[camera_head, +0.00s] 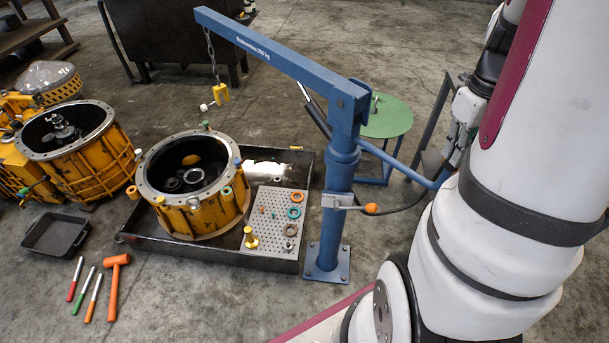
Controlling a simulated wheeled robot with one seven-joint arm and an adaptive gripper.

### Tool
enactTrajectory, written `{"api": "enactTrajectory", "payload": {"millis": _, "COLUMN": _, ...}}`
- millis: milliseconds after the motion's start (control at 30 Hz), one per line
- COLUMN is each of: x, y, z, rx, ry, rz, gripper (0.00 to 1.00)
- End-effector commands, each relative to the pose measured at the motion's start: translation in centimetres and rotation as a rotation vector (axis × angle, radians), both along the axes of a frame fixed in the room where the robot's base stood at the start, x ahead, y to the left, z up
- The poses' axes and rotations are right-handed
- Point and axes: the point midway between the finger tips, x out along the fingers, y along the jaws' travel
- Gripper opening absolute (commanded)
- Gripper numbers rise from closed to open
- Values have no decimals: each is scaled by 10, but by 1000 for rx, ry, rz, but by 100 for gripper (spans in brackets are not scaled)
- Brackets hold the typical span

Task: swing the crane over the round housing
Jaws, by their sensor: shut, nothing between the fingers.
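The blue crane (342,190) stands on a bolted base plate, its boom (272,52) reaching to the upper left. A chain with a yellow hook block (222,92) hangs from the boom tip. In the picture the hook is above and right of a round yellow housing (192,220) with a silver rim. Whether it is directly over the housing I cannot tell. A second round yellow housing (95,165) stands farther left. A blue bar (398,167) runs right from the crane column. My gripper (445,172) is shut and empty near this bar's right end; contact is unclear.
The nearer housing stands in a dark tray (205,252) with a perforated plate (270,243) holding rings. A green round table (387,117) stands behind the crane. An orange mallet (114,285), hand tools and a black bin (55,235) lie left. Front floor is clear.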

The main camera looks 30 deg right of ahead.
Motion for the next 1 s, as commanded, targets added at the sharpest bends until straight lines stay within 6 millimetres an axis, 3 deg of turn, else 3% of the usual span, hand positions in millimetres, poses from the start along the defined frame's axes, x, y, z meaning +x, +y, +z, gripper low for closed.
{"api": "enactTrajectory", "payload": {"millis": 233, "x": 4, "y": -21, "z": -1, "rx": -5, "ry": 0, "rz": -3, "gripper": 0}}
{"api": "enactTrajectory", "payload": {"millis": 1000, "x": 11, "y": -48, "z": 0, "rx": -3, "ry": -1, "rz": -1, "gripper": 0}}
